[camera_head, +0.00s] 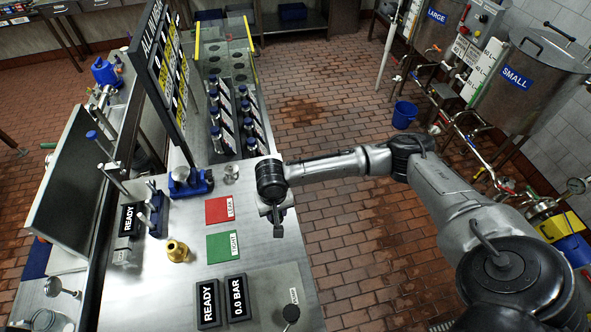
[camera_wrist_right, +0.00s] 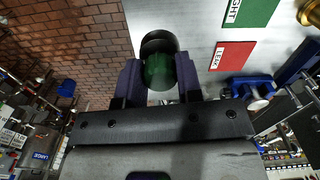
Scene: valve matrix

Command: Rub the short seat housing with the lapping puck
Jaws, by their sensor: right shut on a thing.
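My right gripper (camera_head: 277,225) hangs over the bench's right edge, beside the red and green pads. In the right wrist view it is shut on a short dark cylinder with a green end (camera_wrist_right: 158,72); I cannot tell for sure that this is the lapping puck. A blue fixture (camera_head: 196,186) on the bench holds a silver round piece (camera_head: 181,174), possibly the short seat housing. It also shows in the right wrist view (camera_wrist_right: 238,84), well apart from the gripper. Another small silver cylinder (camera_head: 231,172) stands beside the fixture. My left gripper is not in view.
A red LEAK pad (camera_head: 217,210) and a green pad (camera_head: 224,248) lie on the bench. A tall sign (camera_head: 165,70) and a bottle rack (camera_head: 236,122) stand farther back.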

